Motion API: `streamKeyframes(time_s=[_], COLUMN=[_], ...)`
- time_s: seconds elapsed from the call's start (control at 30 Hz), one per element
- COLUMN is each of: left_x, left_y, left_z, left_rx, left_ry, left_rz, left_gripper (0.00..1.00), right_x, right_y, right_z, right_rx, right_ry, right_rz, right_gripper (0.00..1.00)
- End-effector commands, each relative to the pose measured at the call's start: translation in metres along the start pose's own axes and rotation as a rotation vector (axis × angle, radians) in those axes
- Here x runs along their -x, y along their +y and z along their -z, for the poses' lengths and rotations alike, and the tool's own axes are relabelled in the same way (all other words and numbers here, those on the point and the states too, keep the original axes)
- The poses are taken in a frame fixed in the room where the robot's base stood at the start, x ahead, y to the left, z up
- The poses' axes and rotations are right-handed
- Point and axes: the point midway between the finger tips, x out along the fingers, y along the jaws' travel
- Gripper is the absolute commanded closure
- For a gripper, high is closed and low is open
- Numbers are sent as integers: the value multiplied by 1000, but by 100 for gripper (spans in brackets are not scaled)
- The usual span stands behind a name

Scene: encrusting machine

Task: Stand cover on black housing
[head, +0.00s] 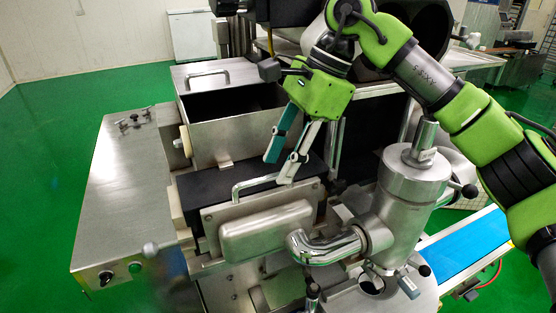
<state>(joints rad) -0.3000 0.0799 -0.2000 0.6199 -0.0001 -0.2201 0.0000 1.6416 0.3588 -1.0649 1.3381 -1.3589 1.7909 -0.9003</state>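A metal cover (267,228) with a raised rectangular panel and a bar handle (238,191) is at the front middle of the machine. It stands roughly upright against the front of the black housing (203,184), whose dark top shows behind the handle. My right gripper (279,170) points down over the handle's right end. Its two fingers, one teal-faced, are apart, and the front fingertip overlaps the handle's end. Whether it touches the handle cannot be told. My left gripper is not in view.
An open metal hopper (238,133) with a handled lid (201,76) stands behind the housing. A bent chrome pipe (328,247) and a metal cylinder (414,185) crowd the front right. A blue conveyor (465,246) lies at right.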

Motion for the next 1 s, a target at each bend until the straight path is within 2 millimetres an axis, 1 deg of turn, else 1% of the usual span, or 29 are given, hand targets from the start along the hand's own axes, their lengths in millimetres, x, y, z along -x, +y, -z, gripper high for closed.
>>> streamKeyframes(time_s=[0.03, 0.5, 1.0], left_x=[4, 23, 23], left_y=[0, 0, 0], left_z=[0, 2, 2], left_rx=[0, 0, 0], left_ry=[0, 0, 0], left_rz=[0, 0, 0], left_gripper=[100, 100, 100], right_x=[6, 33, 34], right_y=[0, 0, 0], right_z=[-1, 0, 0], right_rx=[-1, -1, 0], right_ry=[0, -1, 0], right_rz=[0, 1, 0], right_gripper=[66, 66, 66])
